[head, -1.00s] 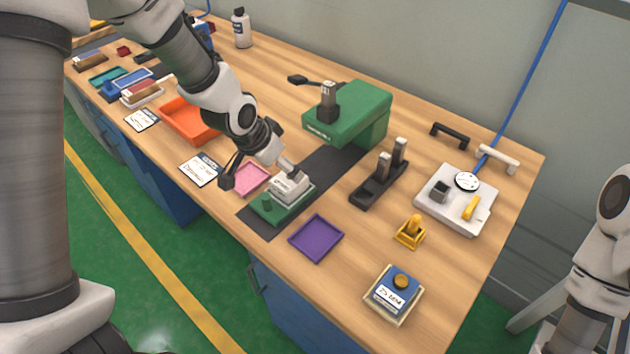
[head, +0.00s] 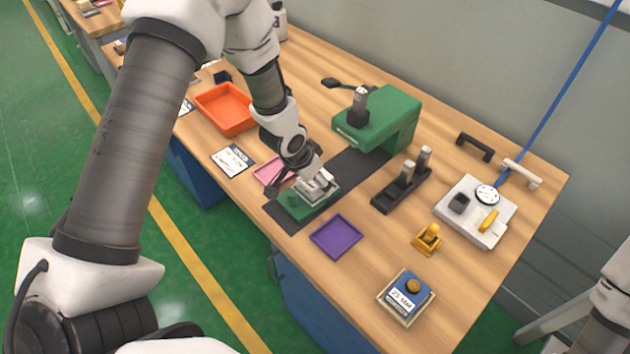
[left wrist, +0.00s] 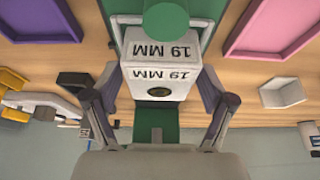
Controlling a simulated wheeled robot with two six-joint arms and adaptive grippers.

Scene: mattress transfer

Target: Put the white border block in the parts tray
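A white block (head: 318,187) marked "19 MM" sits at the green fixture (head: 296,212) on a dark mat. In the left wrist view the white block (left wrist: 160,82) lies between the two fingers. My left gripper (head: 312,180) is down around it, fingers at both sides; I cannot tell whether they press on it. A purple tray (head: 336,237) and a pink tray (head: 268,172) lie empty on either side of the fixture; they also show in the left wrist view. A larger orange tray (head: 222,107) lies further left. I cannot tell which is the parts tray. My right gripper is out of view.
A green press-like machine (head: 380,120) stands behind the fixture.

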